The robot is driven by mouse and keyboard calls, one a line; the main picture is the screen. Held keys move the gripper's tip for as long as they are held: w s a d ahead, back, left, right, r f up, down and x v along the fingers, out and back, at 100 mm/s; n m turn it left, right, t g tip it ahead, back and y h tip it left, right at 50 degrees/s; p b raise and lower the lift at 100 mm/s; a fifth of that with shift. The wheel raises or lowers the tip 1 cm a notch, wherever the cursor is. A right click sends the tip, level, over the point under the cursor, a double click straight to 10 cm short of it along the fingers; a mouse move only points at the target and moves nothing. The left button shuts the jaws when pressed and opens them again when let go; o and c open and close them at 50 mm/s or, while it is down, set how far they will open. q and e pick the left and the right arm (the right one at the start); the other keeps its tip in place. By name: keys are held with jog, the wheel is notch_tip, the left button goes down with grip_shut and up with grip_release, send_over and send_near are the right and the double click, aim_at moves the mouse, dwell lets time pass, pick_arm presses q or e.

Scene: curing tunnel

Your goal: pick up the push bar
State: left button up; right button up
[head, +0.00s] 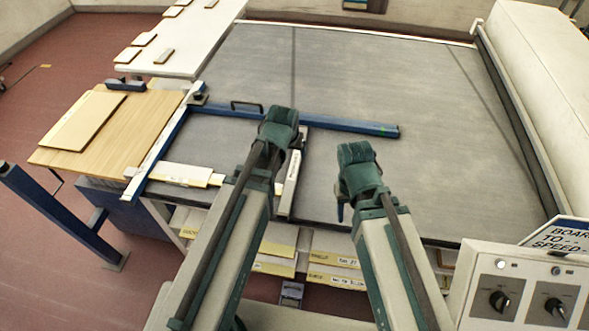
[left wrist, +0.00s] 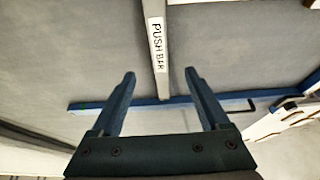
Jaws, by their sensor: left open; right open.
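The push bar (head: 291,183) is a narrow grey bar with a white label, lying on the grey belt with its far end near a blue rail. In the left wrist view the push bar (left wrist: 156,40) runs down the middle, its label reading PUSH BAR. My left gripper (head: 279,128) is over the bar's far end and hides part of it. In the left wrist view its open fingers (left wrist: 160,73) show one on each side of the bar, empty. My right gripper (head: 342,205) is open and empty, over the belt right of the bar.
The blue rail (head: 350,124) crosses the belt (head: 430,170); a small handle (head: 246,105) stands behind it. Wooden table (head: 125,130) with a board is at left, white table (head: 190,50) with several small boards behind. Control box (head: 520,290) is at lower right. The right belt is clear.

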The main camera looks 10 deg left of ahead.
pick_arm(q)
jog(key=b, duration=0.6)
send_over(294, 165)
jog(key=s, duration=0.2)
jog(key=f, duration=0.6)
jog(key=shift+s+f, duration=0.2)
jog(key=b+x, duration=0.4)
jog(key=x, duration=0.1)
jog(key=shift+s+f, duration=0.1)
jog(key=shift+f, duration=0.15)
jog(key=shift+r, duration=0.15)
grip_shut()
